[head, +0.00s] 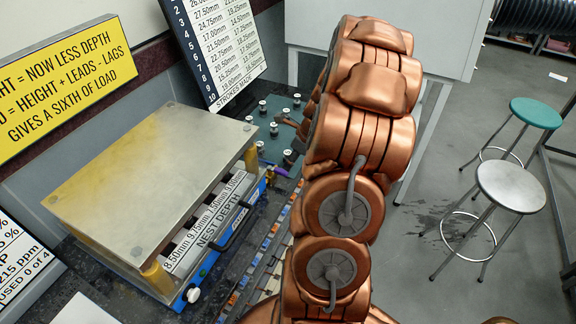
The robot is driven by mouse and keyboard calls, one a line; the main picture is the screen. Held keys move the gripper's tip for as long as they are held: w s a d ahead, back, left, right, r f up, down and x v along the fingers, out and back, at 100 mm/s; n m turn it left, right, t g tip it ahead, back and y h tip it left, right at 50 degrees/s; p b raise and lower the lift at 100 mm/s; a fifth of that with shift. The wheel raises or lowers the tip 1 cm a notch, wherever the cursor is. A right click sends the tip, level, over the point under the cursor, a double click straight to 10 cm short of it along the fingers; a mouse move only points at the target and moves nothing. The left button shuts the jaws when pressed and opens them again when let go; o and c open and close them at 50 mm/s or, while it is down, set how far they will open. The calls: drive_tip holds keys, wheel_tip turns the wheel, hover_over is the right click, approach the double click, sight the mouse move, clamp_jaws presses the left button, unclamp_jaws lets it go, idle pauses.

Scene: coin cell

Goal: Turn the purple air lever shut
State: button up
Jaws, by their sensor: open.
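The purple air lever (277,171) is a small purple piece at the right end of the blue-framed press (212,262), near a yellow fitting. It is small in the head view, and its exact angle is hard to tell. My copper-coloured arm fills the middle of the view. My gripper (291,136) shows only in part at the left side of the arm, just beyond and above the lever, its fingers apart. It appears empty and clear of the lever. Most of the gripper is hidden behind the arm.
The press has a large metal top plate (150,180) and a black handle (236,228) in front. A green plate with several metal knobs (262,106) lies behind. Signs stand along the back. Two stools, one green (535,113) and one grey (510,187), stand on open floor at right.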

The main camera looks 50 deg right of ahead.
drive_tip(key=v, duration=0.6)
drive_tip(key=shift+s, duration=0.15)
idle(0.4)
